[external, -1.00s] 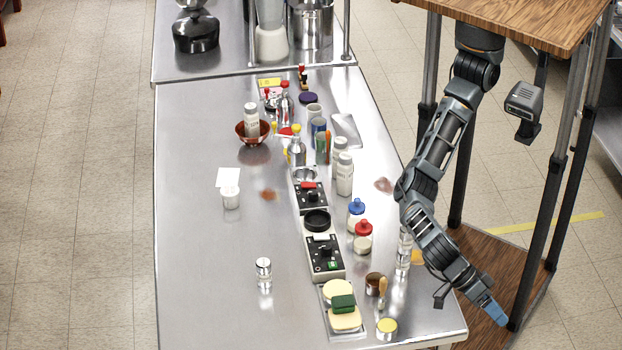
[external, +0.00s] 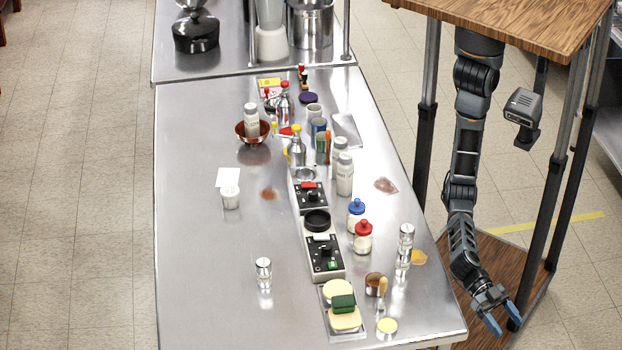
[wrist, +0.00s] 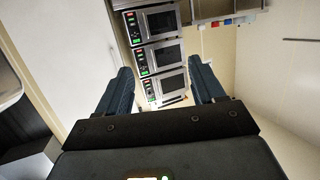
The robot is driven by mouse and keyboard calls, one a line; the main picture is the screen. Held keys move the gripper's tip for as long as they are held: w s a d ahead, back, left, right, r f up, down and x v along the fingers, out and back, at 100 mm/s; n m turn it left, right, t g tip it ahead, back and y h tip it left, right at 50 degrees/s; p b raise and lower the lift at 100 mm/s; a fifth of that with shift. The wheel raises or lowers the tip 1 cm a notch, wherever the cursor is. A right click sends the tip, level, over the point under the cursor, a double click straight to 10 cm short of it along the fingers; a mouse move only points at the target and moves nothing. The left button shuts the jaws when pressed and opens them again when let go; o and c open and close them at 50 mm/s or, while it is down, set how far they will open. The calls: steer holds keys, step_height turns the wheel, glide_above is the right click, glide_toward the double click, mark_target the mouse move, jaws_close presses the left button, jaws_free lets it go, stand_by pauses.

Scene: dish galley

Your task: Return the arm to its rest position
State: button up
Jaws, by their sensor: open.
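My gripper (external: 504,321) hangs at the lower end of my arm in the external view, off the right edge of the steel counter (external: 210,290). Its two blue fingers are spread apart with nothing between them. In the wrist view the open fingers (wrist: 160,88) stand left and right, and the gap between them shows only distant equipment. My arm hangs nearly straight down under the wooden top.
The counter holds shakers, a red-capped bottle (external: 363,237), a metal cylinder (external: 406,237), sponges (external: 344,318) and a brown bowl (external: 251,139). Dark posts (external: 554,200) of the wooden-topped stand flank my arm. Stacked appliances (wrist: 158,55) show in the wrist view.

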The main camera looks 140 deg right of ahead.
steer(key=s+d+f+m+t+h+b, duration=0.1)
steer(key=s+d+f+m+t+h, duration=0.25)
steer(key=s+d+m, duration=0.5)
steer(key=s+d+f+m+t+h+b, duration=0.25)
steer(key=s+d+f+m+h, duration=0.2)
steer(key=s+d, duration=0.75)
steer(key=s+d+r+t+h+p, duration=0.1)
steer(key=s+d+r+h, duration=0.2)
steer(key=s+d+r, duration=0.3)
steer(key=s+d+r+m+t+h, duration=0.1)
steer(key=s+d+r+h, duration=0.1)
steer(key=s+d+r, duration=0.4)
steer(key=d, duration=0.4)
steer(key=shift+s+r+h+p, duration=0.2)
steer(key=shift+h+p, duration=0.2)
